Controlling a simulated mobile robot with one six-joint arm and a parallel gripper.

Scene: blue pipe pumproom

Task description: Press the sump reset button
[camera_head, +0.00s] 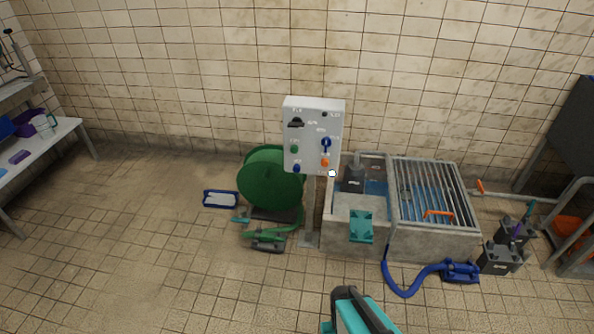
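A pale grey control panel (315,112) stands on a post in front of the tiled wall. Its face carries a black selector knob (296,122), a green button (295,150), a blue switch-like control (326,143), an orange control (325,162) and a dark blue button (296,168). A small white round thing (332,173) shows at its lower right corner. The labels are too small to read, so I cannot tell which is the sump reset button. A teal and black part of my arm shows at the bottom edge, well below the panel. No gripper fingertips are visible.
A green hose reel (270,180) stands left of the post. A concrete sump (358,240) with a metal grate (430,190) is to the right, with a teal piece (361,226) at its front. A blue hose (408,290) lies on the floor. The left floor is mostly clear.

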